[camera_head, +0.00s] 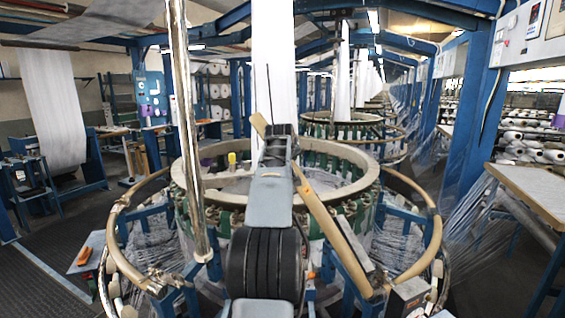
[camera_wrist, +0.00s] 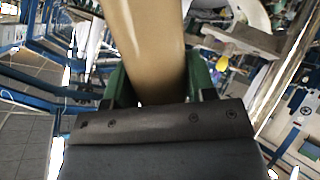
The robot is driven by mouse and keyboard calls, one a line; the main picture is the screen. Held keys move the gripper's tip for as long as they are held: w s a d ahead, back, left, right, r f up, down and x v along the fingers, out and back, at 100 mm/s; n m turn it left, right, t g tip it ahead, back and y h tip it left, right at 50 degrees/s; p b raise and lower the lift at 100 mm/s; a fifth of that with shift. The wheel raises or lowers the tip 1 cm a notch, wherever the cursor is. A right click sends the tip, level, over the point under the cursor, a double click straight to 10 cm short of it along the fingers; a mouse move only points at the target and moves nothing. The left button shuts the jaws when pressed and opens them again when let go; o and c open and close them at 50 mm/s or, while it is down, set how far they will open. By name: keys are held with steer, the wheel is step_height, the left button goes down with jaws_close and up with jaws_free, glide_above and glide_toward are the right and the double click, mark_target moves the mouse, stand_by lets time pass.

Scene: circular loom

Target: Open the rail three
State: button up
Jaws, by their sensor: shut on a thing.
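A tan rail (camera_head: 325,222) slants across the front of the circular loom (camera_head: 190,185) in the head view, from upper left down to a dark block at lower right. My gripper (camera_head: 276,135) is at the rail's upper left end, beyond my arm. The wrist view shows the tan rail (camera_wrist: 148,40) running between the green fingers of my gripper (camera_wrist: 158,88), which are shut on it. In the head view my arm covers part of the loom's front.
Curved tan rails stand at the loom's left (camera_head: 118,235) and right (camera_head: 436,232). A shiny metal post (camera_head: 185,130) rises at left of my arm. Dark floor (camera_head: 35,270) is clear at lower left.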

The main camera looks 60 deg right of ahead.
steer(key=shift+f, duration=0.15)
steer(key=o, duration=1.3)
steer(key=shift+c, duration=0.2)
steer(key=b+v, duration=0.3)
steer(key=v, duration=1)
steer(key=shift+s+a+r, duration=0.15)
steer(key=shift+a+r, duration=0.1)
steer(key=shift+r, duration=0.05)
